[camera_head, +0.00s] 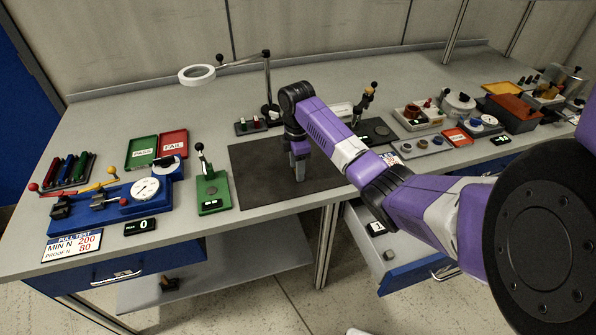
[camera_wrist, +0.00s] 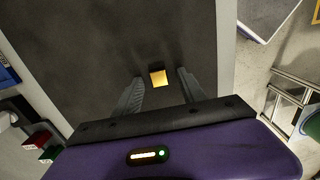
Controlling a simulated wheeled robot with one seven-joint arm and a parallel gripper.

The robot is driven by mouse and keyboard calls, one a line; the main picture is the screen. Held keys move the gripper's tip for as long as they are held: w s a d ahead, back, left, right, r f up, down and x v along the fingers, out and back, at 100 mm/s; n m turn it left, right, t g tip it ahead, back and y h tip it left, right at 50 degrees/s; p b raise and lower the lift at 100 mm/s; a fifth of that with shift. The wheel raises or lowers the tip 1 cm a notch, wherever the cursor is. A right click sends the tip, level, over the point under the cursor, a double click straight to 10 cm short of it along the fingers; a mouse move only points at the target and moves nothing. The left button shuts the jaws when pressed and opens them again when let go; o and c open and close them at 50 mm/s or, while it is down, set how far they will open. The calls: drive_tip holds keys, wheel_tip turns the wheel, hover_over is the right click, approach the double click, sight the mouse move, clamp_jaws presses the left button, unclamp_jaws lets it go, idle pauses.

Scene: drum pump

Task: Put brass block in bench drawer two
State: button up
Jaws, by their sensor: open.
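The brass block (camera_wrist: 158,78) is a small golden cube on the dark mat, between my fingertips in the wrist view. A gap shows on each side of it. In the head view the block cannot be seen; my gripper hides that spot. My gripper (camera_head: 299,170) is open and points down, low over the mat; its fingers also show in the wrist view (camera_wrist: 161,82). I cannot read a drawer number.
The dark mat (camera_head: 255,180) is otherwise clear. A green stand (camera_head: 213,192) and a blue test rig (camera_head: 95,210) stand to its left. Trays and parts crowd the right, near a red-brown box (camera_head: 512,112). A closed blue drawer (camera_head: 150,262) is at left.

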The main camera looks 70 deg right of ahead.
drive_tip(key=shift+c, duration=0.5)
clamp_jaws()
drive_tip(key=shift+r, duration=0.1)
